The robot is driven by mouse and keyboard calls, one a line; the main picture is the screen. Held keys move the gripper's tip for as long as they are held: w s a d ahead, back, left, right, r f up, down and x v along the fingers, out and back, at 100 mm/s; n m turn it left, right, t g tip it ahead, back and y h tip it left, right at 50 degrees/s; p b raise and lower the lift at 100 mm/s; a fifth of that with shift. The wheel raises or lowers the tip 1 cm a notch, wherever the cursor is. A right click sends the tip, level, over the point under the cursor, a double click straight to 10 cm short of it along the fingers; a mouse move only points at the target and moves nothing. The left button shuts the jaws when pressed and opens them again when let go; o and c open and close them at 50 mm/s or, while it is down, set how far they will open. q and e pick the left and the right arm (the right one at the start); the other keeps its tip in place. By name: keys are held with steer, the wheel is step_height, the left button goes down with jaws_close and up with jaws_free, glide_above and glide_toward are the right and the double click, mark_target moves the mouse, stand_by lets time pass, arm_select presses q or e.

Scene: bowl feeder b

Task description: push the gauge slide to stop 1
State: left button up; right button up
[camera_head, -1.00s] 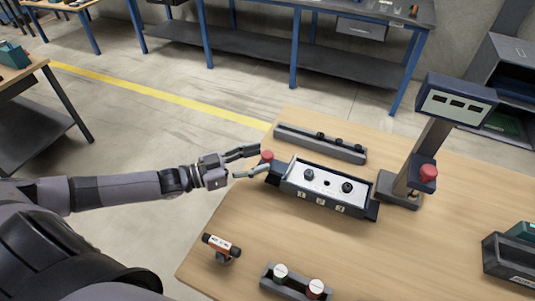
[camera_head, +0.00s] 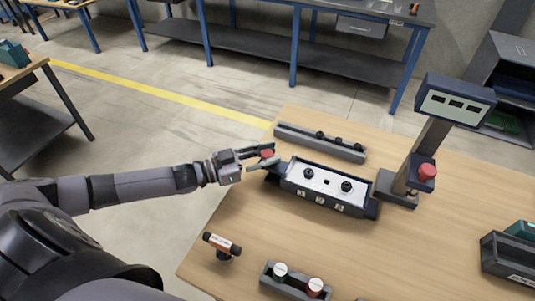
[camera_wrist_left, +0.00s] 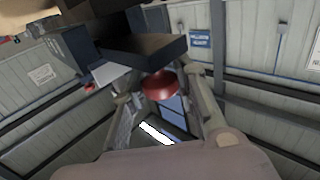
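The gauge slide unit (camera_head: 319,187) is a dark long housing with a pale top plate, two black knobs and several small labels on its front. It lies on the wooden table. A red knob (camera_head: 267,153) stands at its left end. My left gripper (camera_head: 275,155) reaches in from the left, one finger on each side of the red knob. In the left wrist view, the red knob (camera_wrist_left: 160,86) sits between the two spread fingers, with a gap visible on the right side. Contact cannot be told. My right gripper is not in view.
A dark rail (camera_head: 320,143) lies behind the unit. A display post (camera_head: 430,140) with a red button stands to the right. In front are a small handled tool (camera_head: 222,246) and a tray (camera_head: 293,283) with white and red caps. A dark bin (camera_head: 508,262) is at right.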

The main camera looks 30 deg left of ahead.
arm_select(q)
jaws_close()
stand_by(0.4)
